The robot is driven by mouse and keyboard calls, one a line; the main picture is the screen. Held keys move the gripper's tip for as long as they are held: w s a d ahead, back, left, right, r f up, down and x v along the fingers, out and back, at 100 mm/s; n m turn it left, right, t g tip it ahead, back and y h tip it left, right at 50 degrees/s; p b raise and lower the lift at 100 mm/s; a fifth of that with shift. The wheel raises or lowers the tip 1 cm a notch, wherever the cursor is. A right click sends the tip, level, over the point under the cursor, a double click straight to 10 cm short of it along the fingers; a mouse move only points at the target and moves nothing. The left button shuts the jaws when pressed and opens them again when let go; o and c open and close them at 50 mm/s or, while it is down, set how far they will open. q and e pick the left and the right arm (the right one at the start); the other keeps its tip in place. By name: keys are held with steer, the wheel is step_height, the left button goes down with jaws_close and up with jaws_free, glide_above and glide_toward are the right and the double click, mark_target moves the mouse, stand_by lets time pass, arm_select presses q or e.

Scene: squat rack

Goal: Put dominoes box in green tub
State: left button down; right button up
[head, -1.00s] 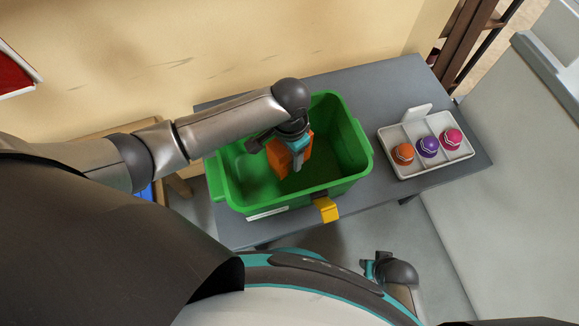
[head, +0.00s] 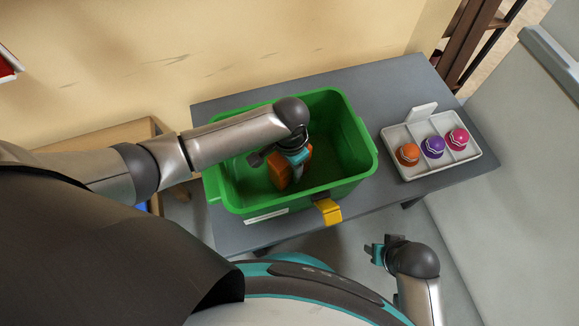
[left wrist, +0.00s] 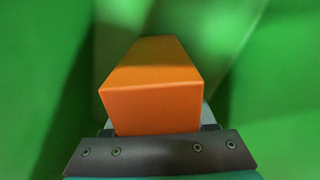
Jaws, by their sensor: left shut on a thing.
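The green tub (head: 362,160) stands on the grey table, open at the top, with a yellow clip on its front rim. The orange dominoes box (head: 278,172) is inside the tub's opening, partly hidden by my left gripper (head: 295,168). My left gripper is shut on the box. In the left wrist view the orange box (left wrist: 152,90) sits between the fingers, with green tub walls (left wrist: 45,80) around it. I cannot tell whether the box touches the tub floor. My right gripper (head: 372,254) is off the table at the lower right, empty, its fingers apart.
A light grey tray (head: 401,137) with orange, purple and pink round items lies on the table (head: 400,85) right of the tub. A yellow clip (head: 328,211) hangs at the tub's front. A brown wooden stand (head: 110,137) is at left by the wall.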

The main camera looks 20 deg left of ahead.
stand_by(0.3)
arm_select(q)
steer(key=shift+c, duration=1.1)
jaws_free()
steer(key=shift+f, duration=0.15)
arm_select(e)
steer(key=shift+r, duration=0.1)
arm_select(q)
steer(key=shift+r, duration=0.4)
step_height(320, 180, up, 5)
steer(key=p, duration=0.3)
steer(key=shift+r, duration=0.15)
step_height(320, 180, up, 3)
steer(key=shift+p, duration=0.95)
steer(key=shift+r+p, duration=0.75)
steer(key=shift+r, duration=0.9)
arm_select(e)
steer(key=s+d+f, duration=0.5)
steer(key=s+f, duration=0.2)
steer(key=f, duration=0.3)
steer(key=shift+s+g+h, duration=0.2)
steer(key=shift+g+h, duration=0.1)
